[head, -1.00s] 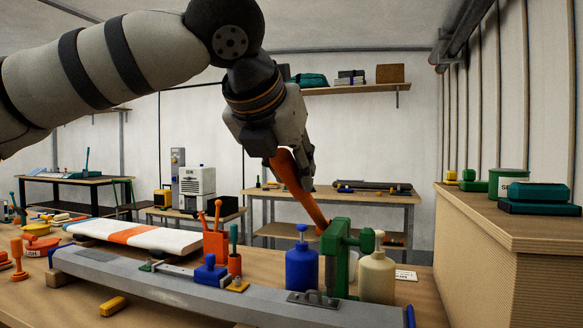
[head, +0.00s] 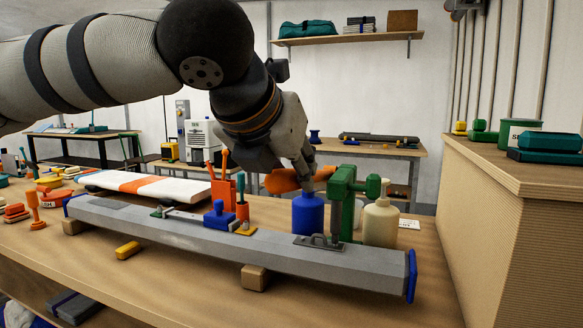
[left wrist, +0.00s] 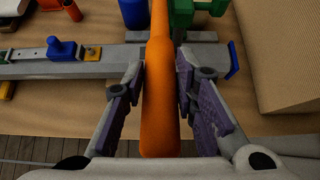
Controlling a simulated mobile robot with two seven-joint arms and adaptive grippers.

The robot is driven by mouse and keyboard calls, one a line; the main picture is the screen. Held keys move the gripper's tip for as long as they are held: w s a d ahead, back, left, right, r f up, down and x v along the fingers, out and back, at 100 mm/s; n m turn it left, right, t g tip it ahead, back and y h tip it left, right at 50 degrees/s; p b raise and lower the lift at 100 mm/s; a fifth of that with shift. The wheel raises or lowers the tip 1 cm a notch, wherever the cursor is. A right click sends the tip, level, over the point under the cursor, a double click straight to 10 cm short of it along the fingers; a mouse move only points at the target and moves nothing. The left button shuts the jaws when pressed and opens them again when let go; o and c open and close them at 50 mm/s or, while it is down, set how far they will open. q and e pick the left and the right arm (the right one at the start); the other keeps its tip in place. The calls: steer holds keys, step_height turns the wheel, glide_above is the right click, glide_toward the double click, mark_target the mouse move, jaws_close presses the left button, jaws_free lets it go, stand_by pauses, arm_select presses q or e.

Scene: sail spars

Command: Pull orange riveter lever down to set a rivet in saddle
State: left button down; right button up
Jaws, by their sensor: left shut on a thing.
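The orange lever (head: 285,181) of the green riveter (head: 345,190) lies low, close to level, in the head view. My left gripper (head: 303,172) is shut on the lever. In the left wrist view the lever (left wrist: 159,100) runs between the two finger pads. The riveter's grey nose points down at the dark saddle (head: 318,241) on top of the grey spar (head: 180,234). Whether nose and saddle touch, and any rivet, I cannot make out. My right gripper is not in view.
A blue bottle (head: 308,214) stands behind the spar, left of the riveter, and a cream bottle (head: 381,222) stands right of it. An orange tool holder (head: 223,193) and a white-orange board (head: 150,185) are further left. The bench front (head: 160,275) is mostly clear.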

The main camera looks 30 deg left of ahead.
arm_select(q)
steer(key=shift+f, duration=0.15)
steer(key=shift+s+d+f, duration=0.1)
steer(key=shift+s+f, duration=0.05)
steer(key=shift+f, duration=0.8)
steer(key=shift+s+f, duration=0.15)
steer(key=shift+f, duration=0.8)
steer(key=shift+s+f, duration=0.15)
steer(key=shift+f, duration=0.55)
steer(key=w+r, duration=0.1)
steer(key=r, duration=0.5)
steer(key=w+r, duration=0.1)
steer(key=r, duration=0.2)
steer(key=shift+w+a, duration=0.3)
